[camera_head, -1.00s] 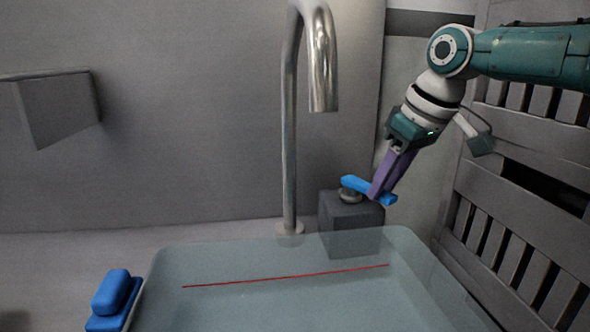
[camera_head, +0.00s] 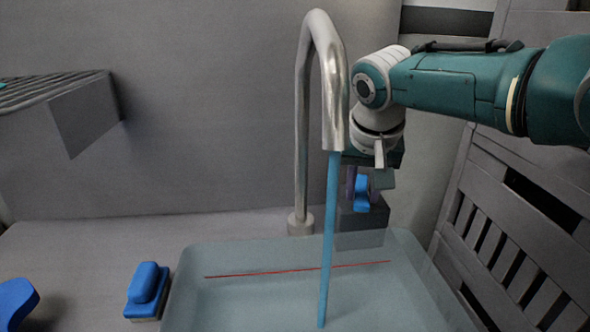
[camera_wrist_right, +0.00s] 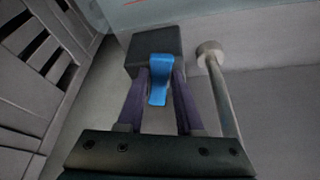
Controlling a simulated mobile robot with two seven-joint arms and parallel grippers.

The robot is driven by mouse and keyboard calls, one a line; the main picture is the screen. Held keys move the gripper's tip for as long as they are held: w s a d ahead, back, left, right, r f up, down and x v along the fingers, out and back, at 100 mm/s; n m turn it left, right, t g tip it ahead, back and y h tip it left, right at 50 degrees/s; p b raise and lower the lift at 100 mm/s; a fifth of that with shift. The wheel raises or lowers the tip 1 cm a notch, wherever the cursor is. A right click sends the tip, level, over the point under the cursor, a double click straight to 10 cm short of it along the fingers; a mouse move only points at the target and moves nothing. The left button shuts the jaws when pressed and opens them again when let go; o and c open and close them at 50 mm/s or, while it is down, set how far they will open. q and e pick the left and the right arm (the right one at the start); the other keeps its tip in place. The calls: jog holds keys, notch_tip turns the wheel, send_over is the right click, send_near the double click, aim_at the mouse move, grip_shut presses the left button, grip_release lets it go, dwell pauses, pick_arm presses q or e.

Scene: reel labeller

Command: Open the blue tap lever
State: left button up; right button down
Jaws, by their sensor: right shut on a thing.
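The blue tap lever (camera_head: 362,194) sits on a dark grey block (camera_head: 362,219) right of the tall metal tap (camera_head: 302,150). It points toward the front, and it also shows in the right wrist view (camera_wrist_right: 160,82). My right gripper (camera_head: 358,188) is shut on the lever, with a purple finger on each side of it (camera_wrist_right: 161,92). My wrist partly hides the block and lever in the head view. A blue stream of water (camera_head: 329,240) runs from the spout into the translucent basin (camera_head: 190,262). My left gripper is not in view.
A red line (camera_head: 295,270) runs across the basin. A blue-handled brush or sponge (camera_head: 147,287) lies left of the basin, and another blue object (camera_head: 14,300) is at the left edge. A slatted grey panel (camera_head: 510,225) stands close on the right. A grey shelf (camera_head: 85,110) is upper left.

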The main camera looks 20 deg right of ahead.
jog(key=shift+w+a+m+b, duration=0.2)
jog(key=shift+a+m+b, duration=0.2)
jog(key=shift+m, duration=0.2)
jog(key=shift+h, duration=0.3)
jog(key=shift+d, duration=0.1)
jog(key=c, duration=0.5)
grip_release()
jog(key=shift+c, duration=0.2)
jog(key=shift+r, duration=0.15)
notch_tip(320, 180, up, 7)
jog(key=p, duration=0.3)
jog(key=shift+w+f, duration=0.1)
jog(key=shift+f, duration=0.1)
notch_tip(320, 180, up, 13)
send_over(357, 199)
